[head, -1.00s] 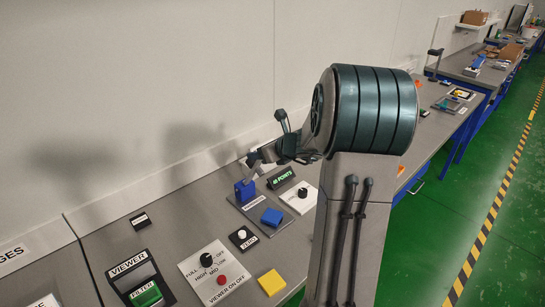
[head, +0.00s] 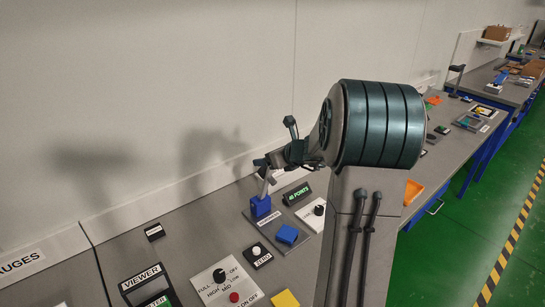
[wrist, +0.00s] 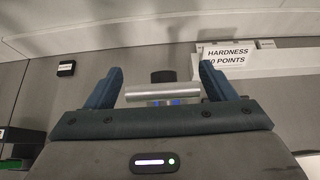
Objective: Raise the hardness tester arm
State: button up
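The hardness tester stands on a grey plate on the bench, with a blue post (head: 260,207) and a pale tester arm (head: 265,187) rising steeply from it. My gripper (head: 262,168) is at the upper end of this arm in the head view; its fingers are small and partly hidden there. In the wrist view my gripper (wrist: 160,88) has its two dark blue fingers wide apart. A silver crossbar (wrist: 163,95) lies across the gap between them, its ends close to both fingers. I cannot tell whether they touch. Some blue shows below the bar.
A blue block (head: 287,234) and a green-lit points display (head: 297,194) are beside the post. A white panel with a black knob (head: 318,212), a zero button (head: 257,252) and a viewer control panel (head: 226,283) are nearby. The wall is close behind.

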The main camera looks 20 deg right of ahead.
jog(key=shift+d, duration=0.1)
jog(key=shift+s+d+r, duration=0.1)
jog(key=shift+s+r, duration=0.05)
jog(key=shift+s, duration=0.05)
jog(key=b+v, duration=0.1)
jog(key=v, duration=1.2)
jog(key=shift+s, duration=0.15)
jog(key=s+a+f+n+g+y, duration=0.15)
jog(key=s+a+n+g, duration=0.4)
jog(key=a+n, duration=0.9)
jog(key=s+a+f+n+g+h, duration=0.1)
jog(key=s+a+f+n+h, duration=0.1)
jog(key=s+n, duration=0.5)
jog(key=s+a+f+n+g+h+b, duration=0.1)
jog(key=s+a+f+n+h, duration=0.1)
jog(key=s+n, duration=0.6)
jog(key=shift+s+a+f+n, duration=0.15)
jog(key=shift+a+f+n, duration=0.55)
jog(key=shift+n, duration=1.25)
